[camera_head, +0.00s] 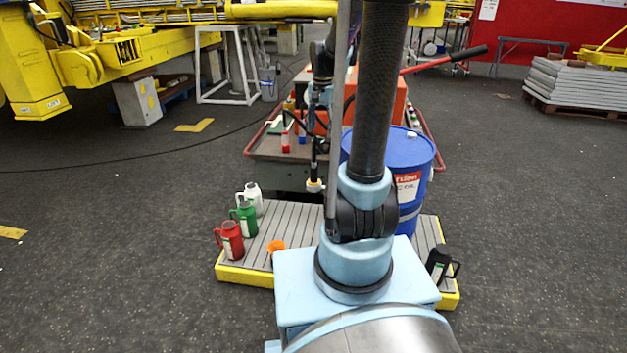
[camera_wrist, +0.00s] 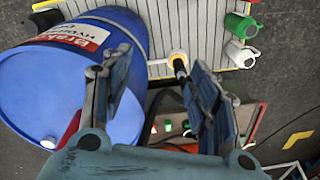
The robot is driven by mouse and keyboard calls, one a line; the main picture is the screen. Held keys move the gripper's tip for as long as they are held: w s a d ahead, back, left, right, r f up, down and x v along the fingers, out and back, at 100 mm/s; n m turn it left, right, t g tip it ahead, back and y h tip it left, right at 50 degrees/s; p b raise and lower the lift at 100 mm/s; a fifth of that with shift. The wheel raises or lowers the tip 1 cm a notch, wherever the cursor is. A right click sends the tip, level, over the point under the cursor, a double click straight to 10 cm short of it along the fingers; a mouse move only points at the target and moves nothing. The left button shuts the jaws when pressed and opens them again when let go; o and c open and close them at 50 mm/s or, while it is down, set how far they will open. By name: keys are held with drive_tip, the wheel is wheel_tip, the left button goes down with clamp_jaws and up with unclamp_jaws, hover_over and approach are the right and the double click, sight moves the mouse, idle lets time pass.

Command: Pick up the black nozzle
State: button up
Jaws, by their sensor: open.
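A slim black part with a pale yellow end, which looks like the black nozzle (camera_head: 314,170), hangs upright in front of the cart in the head view. In the wrist view the nozzle (camera_wrist: 180,67) shows end-on, close by the tip of my right-hand finger. The finger hides part of it. My gripper (camera_wrist: 158,60) is open, its two fingers wide apart with nothing held between them. I cannot tell whether a finger touches the nozzle. In the head view my gripper (camera_head: 318,98) is small, above the cart's front and partly hard to make out.
A blue drum (camera_head: 420,160) stands right of the nozzle; it fills the wrist view's left side. A grey slatted platform (camera_head: 310,215) holds red, green and white jugs (camera_head: 230,240), an orange funnel (camera_head: 277,246) and a black jug (camera_head: 440,263). A cart (camera_head: 265,145) carries small items.

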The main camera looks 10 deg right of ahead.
drive_tip(key=w+f+m, duration=0.2)
drive_tip(key=w+f, duration=0.2)
drive_tip(key=w, duration=0.5)
drive_tip(key=m, duration=0.3)
approach(314, 167)
drive_tip(key=shift+g, duration=0.4)
drive_tip(key=f, duration=0.2)
drive_tip(key=w+f, duration=0.1)
drive_tip(key=f, duration=0.1)
drive_tip(key=w+f, duration=0.1)
drive_tip(key=f, duration=0.1)
drive_tip(key=shift+w, duration=0.15)
drive_tip(key=shift+s+d+f, duration=0.1)
drive_tip(key=shift+f, duration=1.5)
drive_tip(key=shift+s+d+f, duration=0.1)
drive_tip(key=shift+f, duration=1.5)
drive_tip(key=shift+a, duration=0.1)
clamp_jaws()
